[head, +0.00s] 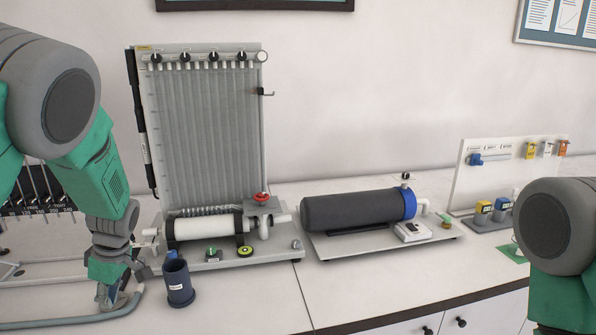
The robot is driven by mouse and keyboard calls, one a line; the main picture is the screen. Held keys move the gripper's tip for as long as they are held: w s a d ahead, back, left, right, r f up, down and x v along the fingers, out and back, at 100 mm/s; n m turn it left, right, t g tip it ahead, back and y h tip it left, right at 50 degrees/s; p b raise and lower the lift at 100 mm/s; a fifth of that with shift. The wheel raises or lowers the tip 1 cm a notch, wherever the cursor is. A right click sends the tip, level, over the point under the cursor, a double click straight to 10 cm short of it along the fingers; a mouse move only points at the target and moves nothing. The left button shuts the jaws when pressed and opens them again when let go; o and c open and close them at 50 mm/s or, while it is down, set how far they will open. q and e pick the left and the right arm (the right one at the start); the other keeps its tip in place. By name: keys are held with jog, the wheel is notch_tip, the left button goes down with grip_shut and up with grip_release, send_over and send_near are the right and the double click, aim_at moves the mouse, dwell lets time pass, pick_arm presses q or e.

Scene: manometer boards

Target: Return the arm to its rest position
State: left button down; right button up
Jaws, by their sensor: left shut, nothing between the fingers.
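My left arm (98,165) comes in from the left and hangs down in front of the bench. Its gripper (112,297) points downward, low at the left, just left of a dark blue cup (179,284). The gripper is shut with nothing held. My right arm (555,240) shows only partly at the right edge, and its gripper is out of the frame.
A manometer board (205,130) stands behind the cup, with a white cylinder (205,228) and red valve (261,197) at its base. A dark grey tank (350,208) stands right of it. A grey tube frame (85,318) lies near the gripper. The front middle bench is clear.

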pick_arm(q)
jog(key=shift+m, duration=0.9)
jog(key=s+f, duration=0.1)
jog(key=f, duration=0.1)
jog(key=f+b, duration=0.1)
jog(key=f, duration=0.1)
jog(key=s+f, duration=0.1)
jog(key=shift+s+d+f, duration=0.3)
jog(key=shift+d+f, duration=0.1)
jog(key=s+d+f+m+b, duration=0.35)
jog(key=s+f, duration=0.25)
jog(key=f, duration=0.2)
jog(key=s+d+f+m+b, duration=0.3)
jog(key=s+f+m, duration=0.15)
jog(key=f, duration=0.45)
jog(key=s+d+f+m+h+b, duration=0.1)
jog(key=s+d+f+m+b, duration=0.2)
jog(key=s, duration=0.6)
jog(key=s+d+f+m+t+h+b, duration=0.1)
jog(key=s+d+f+m+h+b, duration=0.1)
jog(key=s+d+f+m+b, duration=0.2)
jog(key=shift+s+d+f+m+t, duration=0.3)
jog(key=shift+s+d+f+m, duration=0.95)
jog(key=shift+s+f, duration=1)
jog(key=shift+s+a+r, duration=0.25)
jog(key=shift+s+r, duration=0.05)
jog(key=shift+d, duration=0.15)
